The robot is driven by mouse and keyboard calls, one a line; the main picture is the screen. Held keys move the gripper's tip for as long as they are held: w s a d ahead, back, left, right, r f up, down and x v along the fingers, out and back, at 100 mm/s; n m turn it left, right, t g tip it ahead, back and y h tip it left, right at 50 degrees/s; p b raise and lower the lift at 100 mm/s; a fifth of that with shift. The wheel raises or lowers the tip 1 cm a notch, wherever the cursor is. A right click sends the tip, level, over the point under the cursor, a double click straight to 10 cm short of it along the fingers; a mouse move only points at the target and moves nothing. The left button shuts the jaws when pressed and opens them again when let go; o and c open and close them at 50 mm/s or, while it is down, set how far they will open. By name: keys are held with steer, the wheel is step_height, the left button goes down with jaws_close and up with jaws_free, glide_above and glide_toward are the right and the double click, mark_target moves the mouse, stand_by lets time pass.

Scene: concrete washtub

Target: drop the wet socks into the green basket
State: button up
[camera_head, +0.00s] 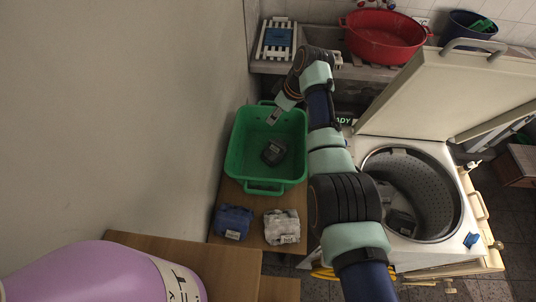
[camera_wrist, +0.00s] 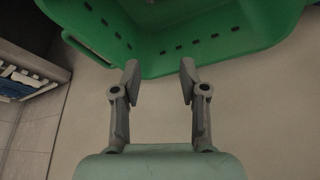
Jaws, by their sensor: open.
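The green basket (camera_head: 237,172) stands on a wooden surface by the wall; its inner wall also shows in the wrist view (camera_wrist: 215,50). A dark grey labelled bundle (camera_head: 273,152) lies inside it. A blue bundle (camera_head: 233,222) and a whitish-grey bundle (camera_head: 282,227) sit in front of the basket. Another dark bundle (camera_head: 402,222) lies in the metal drum. I cannot tell which bundles are socks. My gripper (camera_head: 274,116) is over the basket's far part; in the wrist view its fingers (camera_wrist: 158,80) are apart with nothing between them.
The top-loading washer (camera_head: 453,185) stands at right with its lid (camera_head: 450,95) raised. A red tub (camera_head: 385,38), a dark blue bucket (camera_head: 468,26) and a white rack (camera_head: 277,40) are at the back. A purple bottle (camera_head: 100,275) stands in the foreground. The wall runs close left of the basket.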

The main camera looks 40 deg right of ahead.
steer(key=shift+r, duration=0.1)
steer(key=v, duration=1.2)
